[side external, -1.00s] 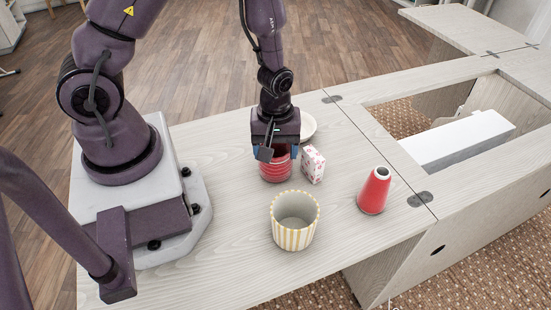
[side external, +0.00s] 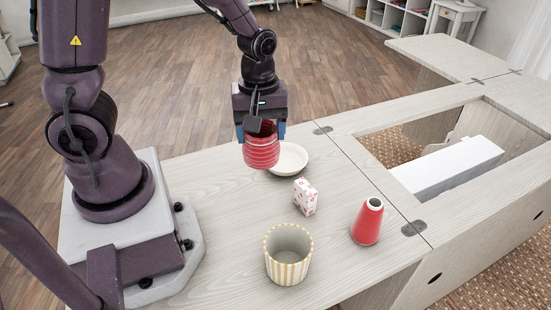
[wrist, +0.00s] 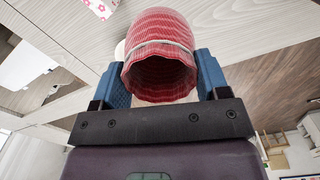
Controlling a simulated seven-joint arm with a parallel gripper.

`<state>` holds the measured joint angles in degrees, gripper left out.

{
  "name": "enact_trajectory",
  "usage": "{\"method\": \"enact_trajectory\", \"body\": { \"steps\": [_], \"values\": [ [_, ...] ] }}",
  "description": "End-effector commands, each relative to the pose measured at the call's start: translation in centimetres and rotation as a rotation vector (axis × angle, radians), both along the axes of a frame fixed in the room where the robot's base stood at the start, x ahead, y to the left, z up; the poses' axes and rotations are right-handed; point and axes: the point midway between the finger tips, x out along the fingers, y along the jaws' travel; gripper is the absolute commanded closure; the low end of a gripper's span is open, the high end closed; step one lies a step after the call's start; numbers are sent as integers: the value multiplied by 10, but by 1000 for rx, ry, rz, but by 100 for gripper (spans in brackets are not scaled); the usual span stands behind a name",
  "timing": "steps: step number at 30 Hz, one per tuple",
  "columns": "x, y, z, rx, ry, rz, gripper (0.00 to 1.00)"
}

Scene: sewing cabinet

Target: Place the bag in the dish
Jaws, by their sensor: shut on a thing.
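The bag (side external: 262,152) is red with a mesh-like weave, a pale band and an open wavy mouth. My gripper (side external: 261,133) is shut on it, with a blue finger on each side, and holds it above the table. In the wrist view the bag (wrist: 160,45) fills the space between the fingers, its mouth toward the camera. The dish (side external: 293,158) is round, white and shallow. It stands on the table just right of and behind the bag in the side view, its left part hidden by the bag. In the wrist view the bag hides most of the dish.
A white packet (side external: 305,197) with a pink-red pattern stands in front of the dish. A yellow-striped cup (side external: 289,255) and a red thread cone (side external: 368,222) stand nearer the front. A cabinet opening with a white machine (side external: 447,167) lies at right. The table between is clear.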

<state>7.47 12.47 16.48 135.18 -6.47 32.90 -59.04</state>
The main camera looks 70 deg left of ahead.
Motion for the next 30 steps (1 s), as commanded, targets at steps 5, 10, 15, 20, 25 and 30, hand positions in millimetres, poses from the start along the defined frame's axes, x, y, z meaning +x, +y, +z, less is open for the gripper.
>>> {"method": "enact_trajectory", "body": {
  "steps": [5, 10, 15, 20, 25, 30],
  "values": [
    [-29, 31, 21, -3, -1, 211, 59],
    [-31, 38, 15, 1, 5, 297, 59],
    [2, 49, -1, 2, 5, 300, 59],
    [39, 61, -19, 2, 5, 297, 59],
    [67, 69, -49, 0, 7, 296, 59],
    [84, 74, -69, -1, 3, 294, 58]
  ]
}}
